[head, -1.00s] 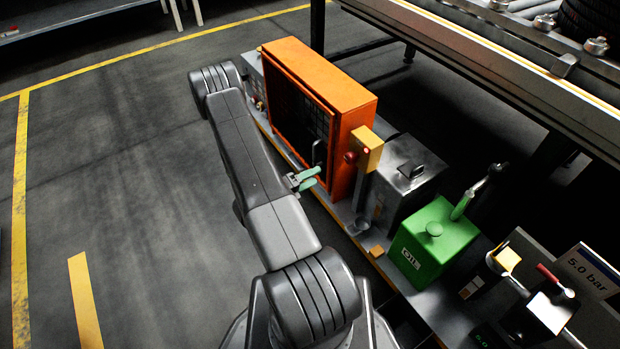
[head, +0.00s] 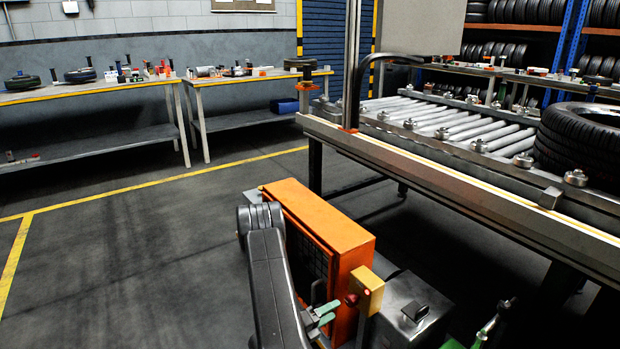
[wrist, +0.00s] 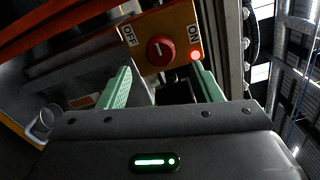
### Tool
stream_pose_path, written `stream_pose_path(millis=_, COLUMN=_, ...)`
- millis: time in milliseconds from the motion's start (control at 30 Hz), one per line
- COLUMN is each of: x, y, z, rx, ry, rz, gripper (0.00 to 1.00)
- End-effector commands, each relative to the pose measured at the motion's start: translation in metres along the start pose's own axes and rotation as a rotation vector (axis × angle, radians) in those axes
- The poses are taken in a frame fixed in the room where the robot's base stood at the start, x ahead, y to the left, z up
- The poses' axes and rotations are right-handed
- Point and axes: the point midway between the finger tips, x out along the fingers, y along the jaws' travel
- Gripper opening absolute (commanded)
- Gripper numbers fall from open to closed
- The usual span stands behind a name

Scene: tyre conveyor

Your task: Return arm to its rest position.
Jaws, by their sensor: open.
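My arm (head: 268,270) reaches out beside an orange housing (head: 325,225) in the head view and folds back at its far joint. My gripper (head: 322,314) has pale green fingers and sits just left of a yellow switch box (head: 370,288) on the housing's near side. In the wrist view my gripper (wrist: 163,88) is open, with nothing held between the fingers. The switch box (wrist: 180,25) shows just beyond the fingertips, with a red knob (wrist: 160,50) between OFF and ON labels. A red light (wrist: 195,55) glows beside ON. Whether a finger touches the box I cannot tell.
A roller conveyor (head: 400,170) with a tyre (head: 580,145) stands at the right, its rail (head: 450,185) beyond the housing. A grey box (head: 410,310) sits right of the switch box. Workbenches (head: 90,92) line the back wall. The floor at left is clear.

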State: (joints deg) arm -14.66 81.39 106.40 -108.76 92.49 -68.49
Motion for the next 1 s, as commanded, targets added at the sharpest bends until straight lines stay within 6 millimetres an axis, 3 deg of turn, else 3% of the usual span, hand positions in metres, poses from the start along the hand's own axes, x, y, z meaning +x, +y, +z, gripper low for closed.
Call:
stream_pose_path(millis=300, x=0.046, y=0.000, z=-0.001, rx=0.002, ry=0.004, rz=-0.002, gripper=0.59)
stream_pose_path(millis=500, x=0.064, y=0.000, z=-0.001, rx=0.001, ry=0.002, rz=-0.001, gripper=0.59)
stream_pose_path(millis=1000, x=0.068, y=-0.001, z=0.000, rx=0.000, ry=0.000, rz=0.000, gripper=0.59)
